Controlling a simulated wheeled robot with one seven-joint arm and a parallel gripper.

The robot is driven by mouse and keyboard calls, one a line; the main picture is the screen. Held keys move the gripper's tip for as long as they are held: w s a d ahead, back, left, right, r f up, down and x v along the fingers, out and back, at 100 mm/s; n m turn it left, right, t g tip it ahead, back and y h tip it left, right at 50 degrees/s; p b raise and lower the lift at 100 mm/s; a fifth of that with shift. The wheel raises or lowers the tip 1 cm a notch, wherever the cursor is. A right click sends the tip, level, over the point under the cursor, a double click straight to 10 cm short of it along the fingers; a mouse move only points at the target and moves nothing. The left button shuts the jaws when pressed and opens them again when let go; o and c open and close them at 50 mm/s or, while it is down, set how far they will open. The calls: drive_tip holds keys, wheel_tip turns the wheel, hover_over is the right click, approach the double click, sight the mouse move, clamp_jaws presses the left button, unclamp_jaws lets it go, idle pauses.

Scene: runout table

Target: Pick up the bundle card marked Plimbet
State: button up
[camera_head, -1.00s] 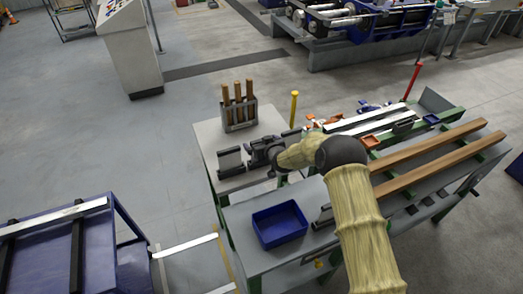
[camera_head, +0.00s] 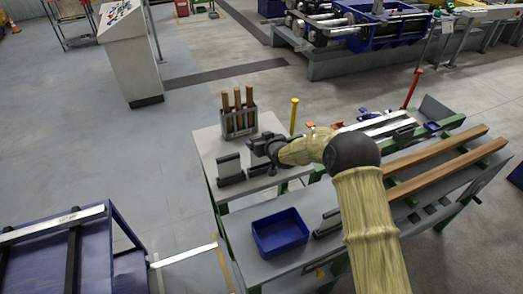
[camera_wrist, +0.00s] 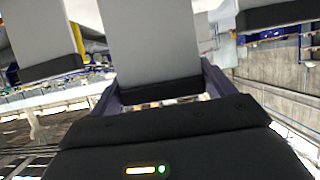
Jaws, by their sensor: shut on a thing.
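My gripper (camera_head: 262,148) is at the grey side table, partly hidden by its own wrist in the head view. In the wrist view its dark jaws (camera_wrist: 160,98) are shut on a plain grey plate-like card (camera_wrist: 150,45) with a black lower edge. Two similar grey plates with black edges show there, one at left (camera_wrist: 32,38) and one at right (camera_wrist: 275,12). In the head view a grey plate on a dark foot (camera_head: 229,166) stands just left of the gripper. No lettering is readable, so I cannot tell which card is marked Plimbet.
A holder with brown upright sticks (camera_head: 238,122) stands behind on the side table. A yellow post (camera_head: 294,115) is right of it. A blue tray (camera_head: 280,232) and long wooden bars (camera_head: 440,160) lie on the nearer bench. Open floor is to the left.

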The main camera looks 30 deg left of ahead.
wheel_tip(320, 180, up, 5)
drive_tip(key=shift+f+b, duration=0.1)
drive_tip(key=shift+b, duration=0.5)
